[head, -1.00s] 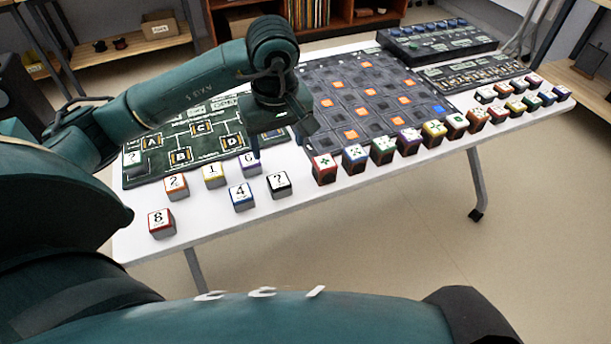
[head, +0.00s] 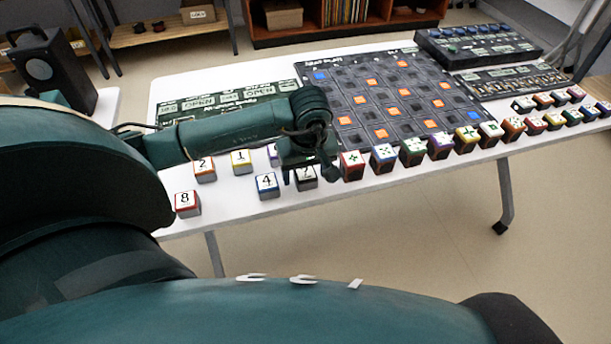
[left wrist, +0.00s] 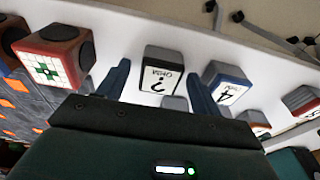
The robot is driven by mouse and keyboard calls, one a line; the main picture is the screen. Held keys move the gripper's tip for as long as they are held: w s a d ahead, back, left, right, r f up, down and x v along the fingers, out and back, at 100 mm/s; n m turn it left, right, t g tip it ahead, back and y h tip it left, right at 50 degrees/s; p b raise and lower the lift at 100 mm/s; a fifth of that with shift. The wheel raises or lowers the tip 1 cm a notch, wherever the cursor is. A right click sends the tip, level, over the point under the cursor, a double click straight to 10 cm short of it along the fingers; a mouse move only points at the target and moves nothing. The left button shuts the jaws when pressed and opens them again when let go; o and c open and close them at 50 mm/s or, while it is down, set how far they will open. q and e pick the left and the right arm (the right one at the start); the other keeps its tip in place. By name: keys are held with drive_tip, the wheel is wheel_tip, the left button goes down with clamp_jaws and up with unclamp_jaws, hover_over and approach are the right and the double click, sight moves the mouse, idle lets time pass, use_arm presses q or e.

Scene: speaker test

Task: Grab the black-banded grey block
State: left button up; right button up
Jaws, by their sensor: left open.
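My left gripper (head: 308,173) is open, just over and behind this block. In the left wrist view the block (left wrist: 162,75) shows in the gap between the spread fingertips of the left gripper (left wrist: 156,76). I cannot tell whether the fingers reach down beside it. My right gripper is not in view.
A blue-banded "4" block (head: 268,187) stands close on the left, and a red block with a green mark (head: 352,166) on the right. Another grey block (left wrist: 175,103) shows behind the "?" block. A dark grid board (head: 385,100) lies behind the row of blocks.

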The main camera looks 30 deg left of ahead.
use_arm(q)
drive_tip(key=shift+f, duration=0.3)
drive_tip(key=shift+c, duration=0.5)
drive_tip(key=c, duration=1)
